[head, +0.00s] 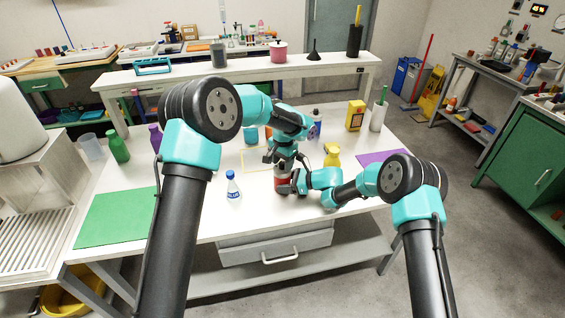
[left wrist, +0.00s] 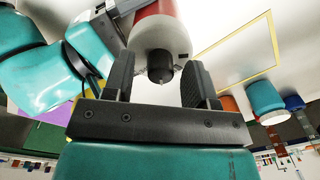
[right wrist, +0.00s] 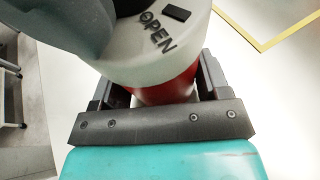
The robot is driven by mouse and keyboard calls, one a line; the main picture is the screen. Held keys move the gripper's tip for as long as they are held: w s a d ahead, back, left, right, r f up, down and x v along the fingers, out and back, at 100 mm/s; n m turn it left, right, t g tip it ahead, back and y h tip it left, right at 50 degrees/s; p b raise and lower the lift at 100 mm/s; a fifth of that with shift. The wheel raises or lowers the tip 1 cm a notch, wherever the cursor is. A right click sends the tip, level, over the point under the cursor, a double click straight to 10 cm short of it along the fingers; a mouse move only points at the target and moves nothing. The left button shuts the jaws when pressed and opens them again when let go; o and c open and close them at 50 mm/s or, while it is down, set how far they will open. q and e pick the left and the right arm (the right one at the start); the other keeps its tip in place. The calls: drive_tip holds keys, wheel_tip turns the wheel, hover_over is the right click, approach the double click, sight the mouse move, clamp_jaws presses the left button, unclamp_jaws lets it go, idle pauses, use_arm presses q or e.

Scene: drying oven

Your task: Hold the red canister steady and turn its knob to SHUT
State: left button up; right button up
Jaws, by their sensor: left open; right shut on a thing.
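The red canister (head: 281,183) stands on the white table below my left gripper (head: 284,163). It has a pale grey top with raised letters OPEN, seen in the right wrist view (right wrist: 165,45). In the left wrist view the dark knob (left wrist: 160,66) on its top lies between the two open fingers of my left gripper (left wrist: 158,82), with gaps on both sides. My right gripper (right wrist: 158,92) is shut on the canister's red body (right wrist: 165,90), one finger on each side. The large dark part at upper left of the right wrist view hides some of the top.
A blue-labelled bottle (head: 233,187) stands left of the canister and a yellow spray bottle (head: 332,155) behind it to the right. A yellow outlined square (head: 250,172) lies on the table. A green mat (head: 115,216) is at left, a purple mat (head: 381,157) at right.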

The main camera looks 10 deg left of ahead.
sight(282, 162)
use_arm(q)
wheel_tip(282, 162, up, 12)
drive_tip(key=shift+d, duration=0.2)
drive_tip(key=shift+s, duration=0.1)
idle(0.5)
drive_tip(key=m, duration=0.6)
drive_tip(key=shift+a, duration=0.25)
drive_tip(key=shift+f, duration=0.15)
wheel_tip(282, 162, down, 12)
drive_tip(key=shift+r, duration=0.1)
idle(0.5)
drive_tip(key=c, duration=0.9)
